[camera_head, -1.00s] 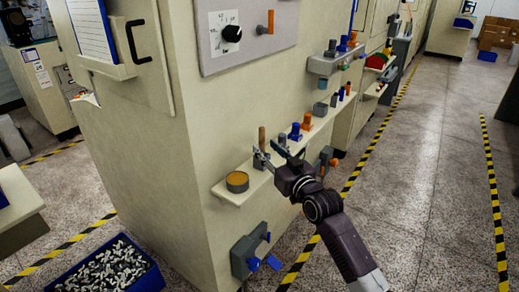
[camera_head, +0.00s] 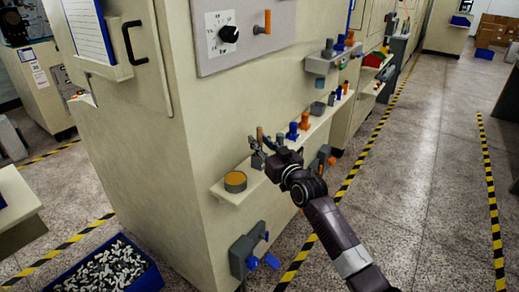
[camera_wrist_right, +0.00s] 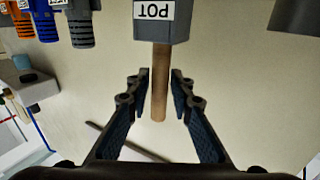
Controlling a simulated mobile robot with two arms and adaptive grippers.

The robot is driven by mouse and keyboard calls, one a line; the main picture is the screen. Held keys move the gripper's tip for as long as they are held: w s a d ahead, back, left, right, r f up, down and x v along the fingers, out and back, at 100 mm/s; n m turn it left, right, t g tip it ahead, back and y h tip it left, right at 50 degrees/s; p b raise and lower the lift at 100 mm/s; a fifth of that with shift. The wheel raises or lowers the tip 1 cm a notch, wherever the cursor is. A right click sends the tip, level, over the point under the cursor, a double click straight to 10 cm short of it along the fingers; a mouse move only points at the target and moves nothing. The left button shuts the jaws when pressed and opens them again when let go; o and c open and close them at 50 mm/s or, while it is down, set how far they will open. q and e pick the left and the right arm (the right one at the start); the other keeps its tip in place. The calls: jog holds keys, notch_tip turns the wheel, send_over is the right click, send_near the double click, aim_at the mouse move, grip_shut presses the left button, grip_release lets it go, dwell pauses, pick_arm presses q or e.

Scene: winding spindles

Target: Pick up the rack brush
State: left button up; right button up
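The rack brush shows as a plain wooden handle (camera_wrist_right: 159,85) standing out of a grey pot (camera_wrist_right: 162,22) labelled "POT", upside down in the right wrist view. In the head view the handle (camera_head: 260,134) stands upright on the shelf; the brush's lower end is hidden in the pot. My right gripper (camera_wrist_right: 158,95) is open, with one finger on each side of the handle and gaps on both sides. In the head view the right gripper (camera_head: 264,146) is at the pot, partly covering it. My left gripper is not in view.
The narrow shelf (camera_head: 217,190) also holds an orange-topped round tin (camera_head: 235,181), a blue spindle (camera_head: 292,131) and an orange one (camera_head: 305,120). The machine wall (camera_head: 180,170) rises close behind. A blue crate of small parts (camera_head: 148,279) is on the floor.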

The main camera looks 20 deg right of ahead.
grip_shut()
jog(key=shift+r, duration=0.1)
